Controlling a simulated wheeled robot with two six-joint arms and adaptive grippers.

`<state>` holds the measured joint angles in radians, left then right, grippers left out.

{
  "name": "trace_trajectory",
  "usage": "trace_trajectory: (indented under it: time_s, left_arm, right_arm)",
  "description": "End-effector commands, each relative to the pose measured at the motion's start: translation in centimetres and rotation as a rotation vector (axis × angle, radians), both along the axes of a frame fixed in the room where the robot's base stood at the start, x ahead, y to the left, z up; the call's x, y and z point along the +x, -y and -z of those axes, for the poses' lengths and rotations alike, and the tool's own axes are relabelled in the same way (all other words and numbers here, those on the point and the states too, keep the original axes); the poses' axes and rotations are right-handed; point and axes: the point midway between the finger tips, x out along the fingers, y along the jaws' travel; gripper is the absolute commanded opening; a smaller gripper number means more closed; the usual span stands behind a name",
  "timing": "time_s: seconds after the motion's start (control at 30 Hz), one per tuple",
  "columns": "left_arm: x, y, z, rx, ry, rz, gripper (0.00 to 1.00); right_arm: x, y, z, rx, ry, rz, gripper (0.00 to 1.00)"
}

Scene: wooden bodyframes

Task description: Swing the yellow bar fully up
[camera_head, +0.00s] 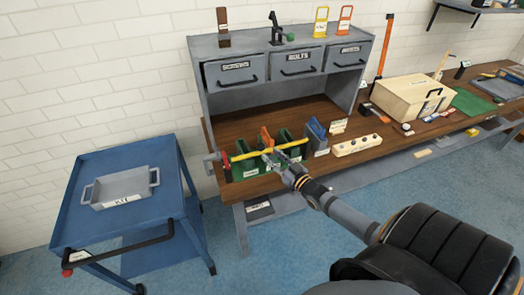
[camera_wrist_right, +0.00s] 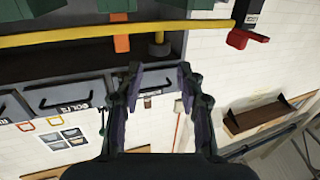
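The yellow bar (camera_head: 292,146) runs nearly level across the front of the wooden bench, in front of several green bins. Its left end meets a grey bracket (camera_head: 212,158) with a red piece. In the right wrist view the yellow bar (camera_wrist_right: 60,40) crosses the top, beyond the fingertips, with the red piece (camera_wrist_right: 248,38) at its right end. My right gripper (camera_head: 273,157) is close to the bar's middle. In the wrist view my right gripper (camera_wrist_right: 159,70) is open, with nothing between its fingers; contact with the bar cannot be told. My left gripper is out of view.
Green bins (camera_head: 246,168) and an orange item (camera_head: 266,138) stand behind the bar. A blue item (camera_head: 316,130) and a cream block (camera_head: 357,145) are to its right. Grey drawers (camera_head: 298,64) hang above. A blue cart (camera_head: 118,225) with a grey tray stands left.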

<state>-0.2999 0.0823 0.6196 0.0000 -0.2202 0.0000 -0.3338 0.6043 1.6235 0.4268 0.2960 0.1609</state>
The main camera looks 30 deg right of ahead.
Motion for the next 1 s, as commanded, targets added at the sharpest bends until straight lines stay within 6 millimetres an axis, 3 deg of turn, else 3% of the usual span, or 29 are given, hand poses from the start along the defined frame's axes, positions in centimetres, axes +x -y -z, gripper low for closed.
trace_trajectory:
  time_s: [0.1,0.3,0.63,0.93,1.0]
  left_arm:
    - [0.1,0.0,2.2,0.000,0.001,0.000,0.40]
    - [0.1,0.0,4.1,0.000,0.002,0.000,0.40]
    - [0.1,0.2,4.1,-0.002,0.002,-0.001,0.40]
    - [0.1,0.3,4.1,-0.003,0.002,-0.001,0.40]
    - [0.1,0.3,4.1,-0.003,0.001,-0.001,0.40]
  right_arm:
    - [2.6,-0.2,0.6,-0.001,0.004,0.001,0.38]
    - [5.2,-0.4,0.5,-0.001,0.001,-0.001,0.38]
    - [5.7,-0.4,0.0,0.000,-0.002,0.001,0.38]
    - [5.7,-0.4,0.1,0.000,-0.002,0.001,0.00]
    - [5.7,-0.4,0.1,0.000,-0.002,0.001,0.00]
